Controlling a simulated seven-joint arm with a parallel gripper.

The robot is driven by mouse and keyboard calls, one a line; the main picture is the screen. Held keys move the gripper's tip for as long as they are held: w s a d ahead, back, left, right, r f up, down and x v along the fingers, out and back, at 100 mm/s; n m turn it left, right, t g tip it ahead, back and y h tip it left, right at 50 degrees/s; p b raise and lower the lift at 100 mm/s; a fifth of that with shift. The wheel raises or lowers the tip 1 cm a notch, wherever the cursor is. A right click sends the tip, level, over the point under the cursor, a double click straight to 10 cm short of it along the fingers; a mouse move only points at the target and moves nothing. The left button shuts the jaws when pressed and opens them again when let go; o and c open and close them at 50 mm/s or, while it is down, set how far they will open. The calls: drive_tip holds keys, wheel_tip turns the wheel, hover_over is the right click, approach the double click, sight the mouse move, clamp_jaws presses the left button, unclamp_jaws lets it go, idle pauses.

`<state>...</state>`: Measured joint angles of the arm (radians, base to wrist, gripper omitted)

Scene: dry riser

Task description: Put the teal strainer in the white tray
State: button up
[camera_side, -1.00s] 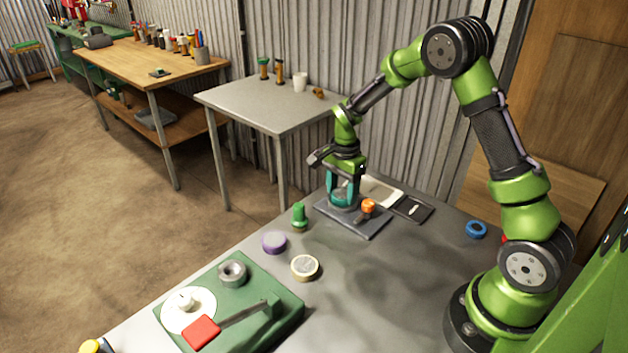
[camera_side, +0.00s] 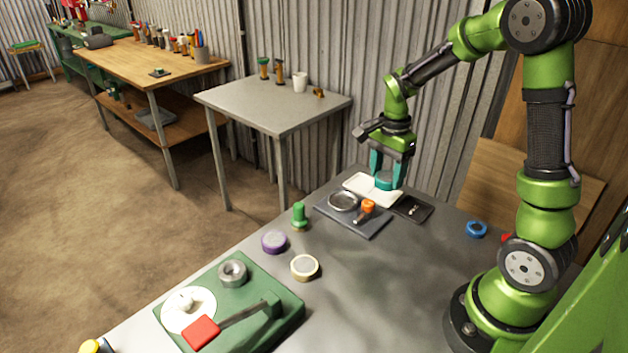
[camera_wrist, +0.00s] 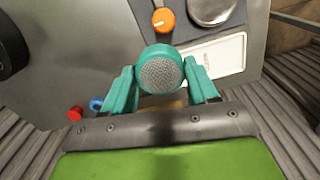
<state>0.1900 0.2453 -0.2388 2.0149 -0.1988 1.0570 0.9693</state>
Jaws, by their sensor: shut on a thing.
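The teal strainer (camera_wrist: 160,72) is a round teal ring with a grey mesh face, held between the teal fingers of my gripper (camera_wrist: 162,92). In the side view the strainer (camera_side: 386,181) hangs in my gripper (camera_side: 387,172) in front of or over the right part of the white tray (camera_side: 366,190). The wrist view shows the white tray (camera_wrist: 225,54) to the right of the strainer, partly hidden by the gripper. I cannot tell the exact gap between strainer and tray.
A grey plate with a round metal pan (camera_side: 343,202) and an orange knob (camera_side: 368,206) lies just in front of the tray. A dark pad (camera_side: 412,208) lies to its right. A blue ring (camera_side: 476,229), green-topped piece (camera_side: 299,216) and purple ring (camera_side: 274,242) stand apart.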

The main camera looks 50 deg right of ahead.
drive_tip(key=s+f, duration=0.1)
drive_tip(key=s, duration=0.1)
drive_tip(key=s+f, duration=0.1)
drive_tip(key=s, duration=0.1)
drive_tip(key=s+f, duration=0.2)
drive_tip(key=s, duration=0.1)
drive_tip(key=shift+a, duration=0.2)
drive_tip(key=shift+w+d, duration=0.2)
drive_tip(key=shift+w, duration=0.05)
hover_over(373, 190)
drive_tip(key=shift+s+a+f, duration=0.1)
drive_tip(key=shift+f, duration=2.4)
drive_tip(key=shift+f, duration=0.1)
drive_tip(key=o, duration=1.1)
